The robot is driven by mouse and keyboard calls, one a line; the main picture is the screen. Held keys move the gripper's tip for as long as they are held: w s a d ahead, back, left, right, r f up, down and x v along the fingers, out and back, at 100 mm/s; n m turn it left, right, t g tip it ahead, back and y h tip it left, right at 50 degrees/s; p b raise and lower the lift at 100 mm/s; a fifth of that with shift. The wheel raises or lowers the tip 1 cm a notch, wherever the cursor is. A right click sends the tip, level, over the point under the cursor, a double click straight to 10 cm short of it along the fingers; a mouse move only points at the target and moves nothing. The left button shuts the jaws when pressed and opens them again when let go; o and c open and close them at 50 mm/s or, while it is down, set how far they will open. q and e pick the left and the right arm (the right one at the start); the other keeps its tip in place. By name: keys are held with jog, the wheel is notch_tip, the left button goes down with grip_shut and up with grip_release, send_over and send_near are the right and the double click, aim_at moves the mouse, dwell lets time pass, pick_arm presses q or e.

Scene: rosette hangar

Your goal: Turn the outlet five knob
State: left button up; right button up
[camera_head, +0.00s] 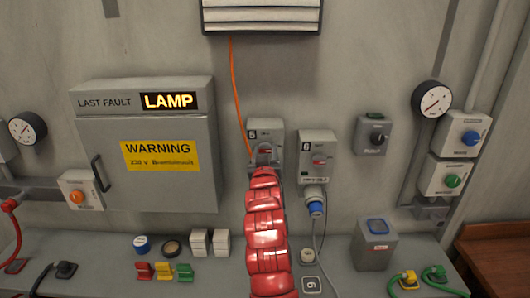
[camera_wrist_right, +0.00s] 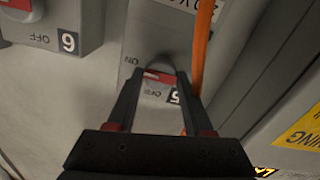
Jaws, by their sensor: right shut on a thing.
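The outlet five box (camera_head: 266,126) is a grey wall box marked 5, in the middle of the head view. My right gripper (camera_head: 265,157) reaches up to its front, and my red arm covers its lower part. In the right wrist view, the box (camera_wrist_right: 155,35) appears turned, with ON and OFF labels. Its round grey knob (camera_wrist_right: 158,77) with a red and white mark sits between the two black fingers. My right gripper (camera_wrist_right: 159,84) is shut on the knob. The knob's exact setting is hard to read. My left gripper is not in view.
An orange cable (camera_head: 237,90) runs down beside the outlet five box. The outlet six box (camera_head: 318,147), with a blue plug (camera_head: 315,207), is just to the right. A grey warning cabinet (camera_head: 148,180) with a lit LAMP sign stands to the left. Small items line the shelf below.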

grip_shut()
